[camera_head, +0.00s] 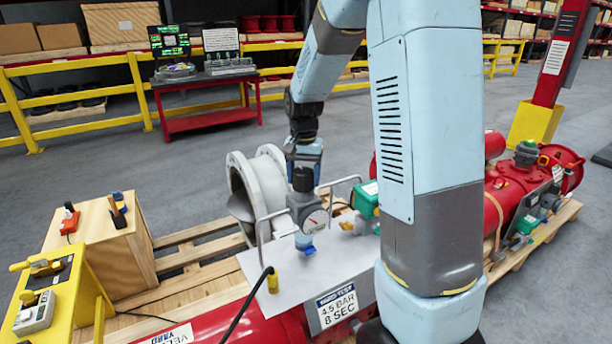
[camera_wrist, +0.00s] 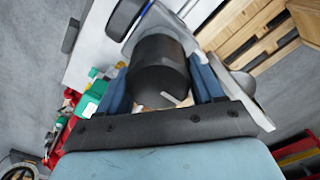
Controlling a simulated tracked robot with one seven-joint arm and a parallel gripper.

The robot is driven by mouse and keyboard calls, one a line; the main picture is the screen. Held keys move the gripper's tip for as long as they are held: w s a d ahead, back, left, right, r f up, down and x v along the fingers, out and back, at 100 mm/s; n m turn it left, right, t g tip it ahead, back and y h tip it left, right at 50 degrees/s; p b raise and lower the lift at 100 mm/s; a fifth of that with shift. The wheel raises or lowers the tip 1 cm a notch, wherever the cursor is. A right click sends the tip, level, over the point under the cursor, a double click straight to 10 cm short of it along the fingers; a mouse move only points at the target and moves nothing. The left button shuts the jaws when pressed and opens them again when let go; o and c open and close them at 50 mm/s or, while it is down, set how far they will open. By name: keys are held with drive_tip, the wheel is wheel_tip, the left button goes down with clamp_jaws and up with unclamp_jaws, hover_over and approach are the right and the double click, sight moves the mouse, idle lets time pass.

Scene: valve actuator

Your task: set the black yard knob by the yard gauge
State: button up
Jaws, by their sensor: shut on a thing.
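The black yard knob (camera_head: 303,180) sits on top of the grey regulator body on the grey plate. In the wrist view the knob (camera_wrist: 160,72) fills the space between my fingers and carries a short white mark near its lower edge. My gripper (camera_head: 304,160) comes down from above and is shut on the knob, with a blue finger on either side. The yard gauge (camera_head: 317,220) is a round white dial with a dark rim just below the knob. Its needle is too small to read surely. A sign (camera_head: 336,307) reads "YARD TEST 4.5 BAR 8 SEC".
A grey flanged pipe (camera_head: 263,185) stands just behind the plate. A green fitting (camera_head: 366,199) sits to the right. A blue tap (camera_head: 309,250) is under the gauge. A black hose (camera_head: 245,308) runs at the front. My arm hides the plate's right part.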

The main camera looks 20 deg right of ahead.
sight(304, 169)
drive_tip(key=m, duration=0.4)
drive_tip(key=shift+r, duration=0.1)
drive_tip(key=shift+s+m, duration=0.1)
drive_tip(key=shift+m, duration=2.1)
drive_tip(key=o, duration=0.7)
drive_tip(key=shift+o, duration=1.3)
wheel_tip(304, 169, up, 14)
drive_tip(key=shift+f, duration=0.2)
